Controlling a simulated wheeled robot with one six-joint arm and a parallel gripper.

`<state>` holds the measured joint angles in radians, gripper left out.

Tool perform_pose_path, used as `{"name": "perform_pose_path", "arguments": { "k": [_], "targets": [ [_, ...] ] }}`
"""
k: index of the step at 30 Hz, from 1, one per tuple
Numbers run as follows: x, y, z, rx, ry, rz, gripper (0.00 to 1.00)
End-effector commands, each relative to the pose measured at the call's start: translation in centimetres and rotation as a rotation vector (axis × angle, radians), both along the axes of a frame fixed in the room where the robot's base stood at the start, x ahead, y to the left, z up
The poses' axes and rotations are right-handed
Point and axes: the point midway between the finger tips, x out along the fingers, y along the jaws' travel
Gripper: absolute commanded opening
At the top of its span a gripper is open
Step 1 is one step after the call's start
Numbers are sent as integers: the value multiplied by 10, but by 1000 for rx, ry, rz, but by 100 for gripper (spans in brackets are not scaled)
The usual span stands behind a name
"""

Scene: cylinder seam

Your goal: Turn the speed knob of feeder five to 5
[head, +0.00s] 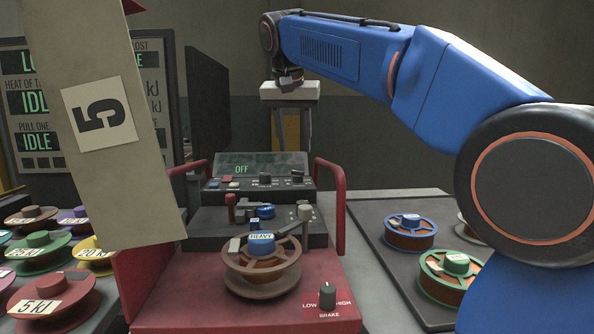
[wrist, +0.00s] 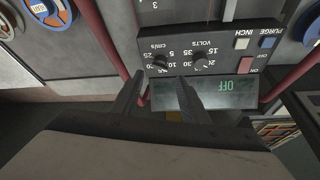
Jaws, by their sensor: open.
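Feeder five's console (head: 262,184) stands at the back of a red machine, under a plate marked 5 (head: 150,200). Its display reads OFF (head: 241,170). The speed knob (wrist: 160,64), labelled cm/s, is a small black dial beside the volts knob (wrist: 200,62). In the head view the speed knob (head: 297,176) is at the console's right end. I cannot read its pointer surely. My gripper (head: 292,145) is open, fingers down, above and behind the console. In the wrist view my gripper (wrist: 160,78) has its fingertips near the knobs; contact cannot be told.
Red handrails (head: 340,190) flank the console. In front are a spool marked HEAVY (head: 262,270) and a brake knob (head: 327,296). Spools lie on a tray (head: 365,235) at right, and more at left (head: 50,300). A dark screen (head: 208,105) stands behind left.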

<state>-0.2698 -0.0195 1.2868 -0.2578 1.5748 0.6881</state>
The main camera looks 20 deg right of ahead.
Motion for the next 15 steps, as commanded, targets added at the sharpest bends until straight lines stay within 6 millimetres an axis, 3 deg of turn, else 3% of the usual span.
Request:
{"name": "perform_pose_path", "arguments": {
  "k": [9, 15],
  "targets": [
    [19, -10, -52, 0, 1, 0, 41],
    [28, -14, -75, 0, 0, 0, 41]
  ]
}}
